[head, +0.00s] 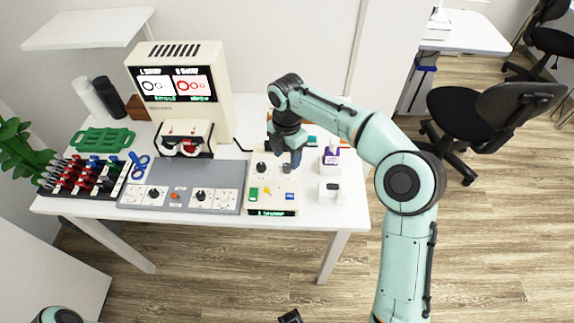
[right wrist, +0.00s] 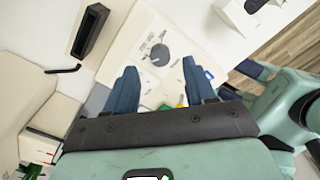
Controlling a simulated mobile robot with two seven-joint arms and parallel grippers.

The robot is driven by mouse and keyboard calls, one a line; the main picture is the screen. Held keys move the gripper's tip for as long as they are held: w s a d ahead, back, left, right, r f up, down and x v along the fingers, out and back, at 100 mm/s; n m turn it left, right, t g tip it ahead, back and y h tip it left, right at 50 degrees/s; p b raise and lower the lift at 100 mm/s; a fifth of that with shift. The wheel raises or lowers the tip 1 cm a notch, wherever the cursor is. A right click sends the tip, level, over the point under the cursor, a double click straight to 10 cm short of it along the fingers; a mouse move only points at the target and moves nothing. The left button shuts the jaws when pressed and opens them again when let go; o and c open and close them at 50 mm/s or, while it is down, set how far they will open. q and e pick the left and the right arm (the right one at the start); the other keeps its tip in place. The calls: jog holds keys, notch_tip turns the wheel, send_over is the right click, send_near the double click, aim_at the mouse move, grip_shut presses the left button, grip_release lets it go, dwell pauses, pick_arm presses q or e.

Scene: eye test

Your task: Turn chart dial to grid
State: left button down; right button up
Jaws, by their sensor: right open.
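The cream control box (head: 275,204) stands on the white table, with a dark dial (head: 261,167) on its top left. In the right wrist view the round dark grey dial (right wrist: 160,52) sits on a pale panel among small marks too small to read. My right gripper (head: 289,166) is over the box, to the right of the dial in the head view, pointing down. In the right wrist view its two blue fingers (right wrist: 160,68) are apart with nothing between them, and the dial shows beyond the tips. I cannot tell their height above the panel.
A grey panel (head: 180,187) with two knobs lies left of the box, and a cream display machine (head: 190,112) stands behind it. A purple-labelled bottle (head: 331,157) and a small white device (head: 331,190) stand to the right. A black bar-shaped holder (right wrist: 89,30) lies beyond the box.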

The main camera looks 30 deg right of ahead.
aim_at(287, 166)
jog(key=shift+f, duration=2)
grip_shut()
